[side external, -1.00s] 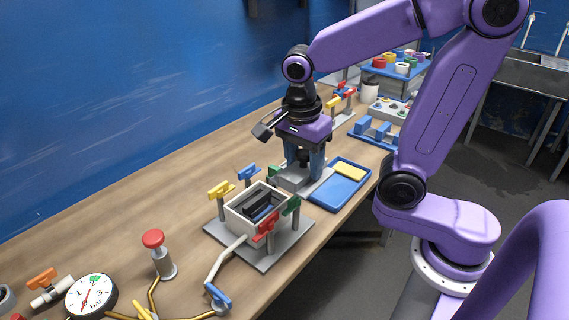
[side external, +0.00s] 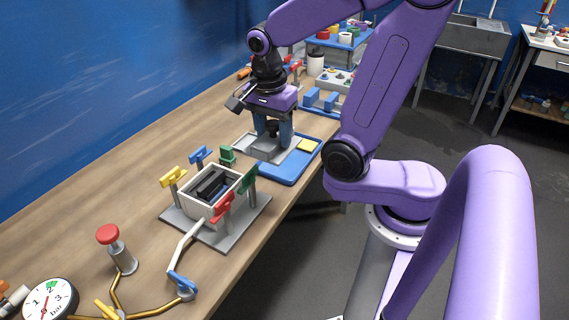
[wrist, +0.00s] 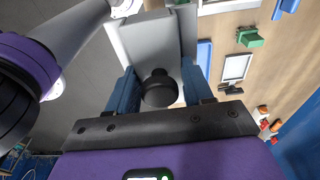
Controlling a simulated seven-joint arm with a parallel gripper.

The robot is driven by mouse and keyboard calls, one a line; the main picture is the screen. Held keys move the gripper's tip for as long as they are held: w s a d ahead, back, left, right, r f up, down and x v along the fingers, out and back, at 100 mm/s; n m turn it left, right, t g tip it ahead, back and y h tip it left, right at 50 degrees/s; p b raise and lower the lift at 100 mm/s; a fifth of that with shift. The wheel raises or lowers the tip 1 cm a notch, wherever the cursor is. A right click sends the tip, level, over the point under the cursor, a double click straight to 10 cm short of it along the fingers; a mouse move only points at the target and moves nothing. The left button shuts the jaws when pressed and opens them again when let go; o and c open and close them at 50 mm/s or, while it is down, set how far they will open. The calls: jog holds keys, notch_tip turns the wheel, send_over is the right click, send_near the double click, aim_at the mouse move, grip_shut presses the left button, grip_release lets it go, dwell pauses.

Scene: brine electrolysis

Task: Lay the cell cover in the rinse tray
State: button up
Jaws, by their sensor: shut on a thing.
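The cell cover (side external: 250,146) is a flat light-grey plate with a black knob, which shows in the wrist view (wrist: 159,89). My gripper (side external: 272,138) is shut on the knob, with blue fingers on both sides of it. The cover appears level, over or beside the left part of the blue rinse tray (side external: 287,171); I cannot tell whether it touches the tray. The cover hides the tray's left part. A yellow block (side external: 308,145) lies at the tray's right end. The open white cell box (side external: 206,207) with dark plates stands nearer the camera.
Yellow (side external: 172,176), blue (side external: 201,154), green and red clamps surround the cell box on its grey base (side external: 243,222). A red-topped plunger (side external: 108,235), pipes and a gauge (side external: 49,301) stand at the front left.

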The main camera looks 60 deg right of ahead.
jog(key=s+d+f, duration=0.5)
jog(key=s+d, duration=0.2)
jog(key=d, duration=0.3)
jog(key=w+d+f, duration=0.1)
jog(key=w+f, duration=0.2)
jog(key=w, duration=0.1)
jog(key=w+d+f, duration=0.2)
jog(key=w+f, duration=0.1)
jog(key=w, duration=0.1)
jog(key=w+d+f, duration=0.2)
jog(key=w+f, duration=0.1)
jog(key=w, duration=0.1)
jog(key=shift+w+d+f, duration=0.15)
jog(key=shift+d+f, duration=0.05)
jog(key=shift+f, duration=0.05)
jog(key=shift+w+f, duration=0.2)
jog(key=shift+f, duration=1.55)
jog(key=shift+f, duration=0.15)
jog(key=o, duration=1.1)
jog(key=shift+o, duration=0.2)
